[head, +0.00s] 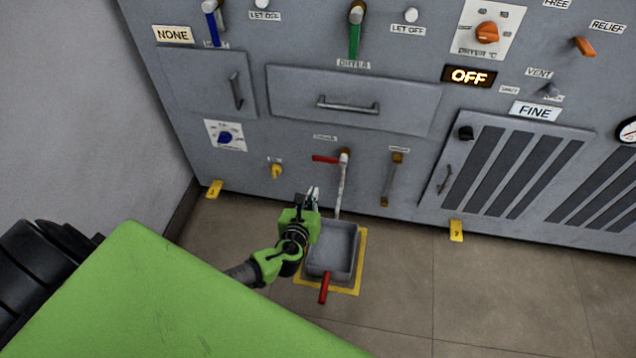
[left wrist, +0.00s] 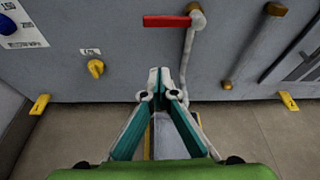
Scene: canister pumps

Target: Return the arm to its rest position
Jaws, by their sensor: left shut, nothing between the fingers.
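My left gripper (head: 313,196) is shut and empty in the head view. It hangs above the left back part of a grey tray (head: 349,278), in front of the grey panel. In the left wrist view its fingers (left wrist: 160,78) meet at the tips, and the panel's lower part shows beyond them. My left arm reaches in from the lower left. My right gripper is in neither view.
The tray, with a red handle (head: 324,288), stands on a yellow-edged floor mark. A pipe with a red lever (head: 325,159) runs down behind it. A yellow knob (head: 277,171) is left of the gripper. Tiled floor (head: 480,300) is clear to the right.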

